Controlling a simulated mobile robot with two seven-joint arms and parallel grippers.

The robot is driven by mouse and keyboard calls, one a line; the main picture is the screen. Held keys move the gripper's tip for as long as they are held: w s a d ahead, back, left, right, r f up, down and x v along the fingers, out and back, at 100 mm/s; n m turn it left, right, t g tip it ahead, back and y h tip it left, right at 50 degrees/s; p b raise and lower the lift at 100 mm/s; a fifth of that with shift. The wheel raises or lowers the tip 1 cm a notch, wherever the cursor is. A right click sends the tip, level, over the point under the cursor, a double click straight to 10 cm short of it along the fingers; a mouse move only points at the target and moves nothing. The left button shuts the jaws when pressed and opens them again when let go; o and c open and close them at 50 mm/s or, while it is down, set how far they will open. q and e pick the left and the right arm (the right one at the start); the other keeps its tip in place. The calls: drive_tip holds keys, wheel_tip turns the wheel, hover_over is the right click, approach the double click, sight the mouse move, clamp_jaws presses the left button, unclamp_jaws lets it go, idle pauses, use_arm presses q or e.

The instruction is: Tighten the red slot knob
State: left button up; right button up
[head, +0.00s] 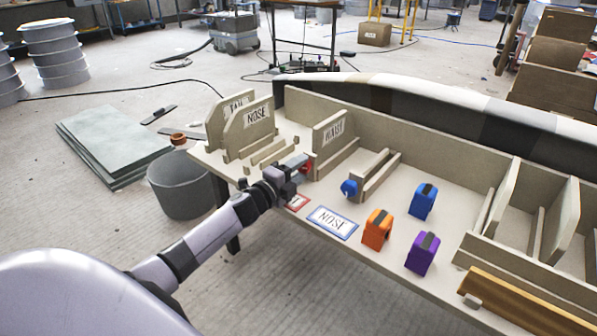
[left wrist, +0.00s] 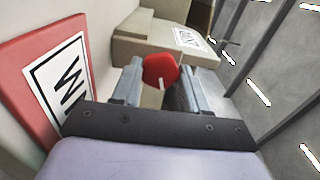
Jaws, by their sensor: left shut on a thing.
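The red slot knob (left wrist: 160,71) sits between the two fingers of my left gripper (left wrist: 160,82) in the left wrist view, with a pale mark on its face. My left gripper (head: 303,167) is shut on the knob. In the head view the red knob (head: 308,166) shows only in part at the fingertips, beside the slot with the WAIST board (head: 328,131). A blue knob (head: 349,187) stands at the neighbouring slot to the right. My right gripper is not in view.
Boards marked NOSE (head: 257,118) and TAIL (head: 232,105) stand at the table's left end. A NOSE card (head: 332,222), an orange block (head: 377,230), a purple block (head: 422,253) and a blue block (head: 422,201) lie to the right. A grey bin (head: 181,188) stands left of the table.

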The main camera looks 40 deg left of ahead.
use_arm(q)
drive_tip(key=shift+m, duration=0.9)
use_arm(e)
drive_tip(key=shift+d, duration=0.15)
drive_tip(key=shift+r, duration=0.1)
use_arm(q)
drive_tip(key=o, duration=1.1)
drive_tip(key=shift+c, duration=0.2)
drive_tip(key=shift+s, duration=0.1)
drive_tip(key=s+p, duration=0.1)
drive_tip(key=s, duration=0.4)
drive_tip(key=shift+s+a, duration=0.15)
drive_tip(key=shift+a, duration=0.05)
drive_tip(key=shift+s+p, duration=0.4)
drive_tip(key=shift+s, duration=0.4)
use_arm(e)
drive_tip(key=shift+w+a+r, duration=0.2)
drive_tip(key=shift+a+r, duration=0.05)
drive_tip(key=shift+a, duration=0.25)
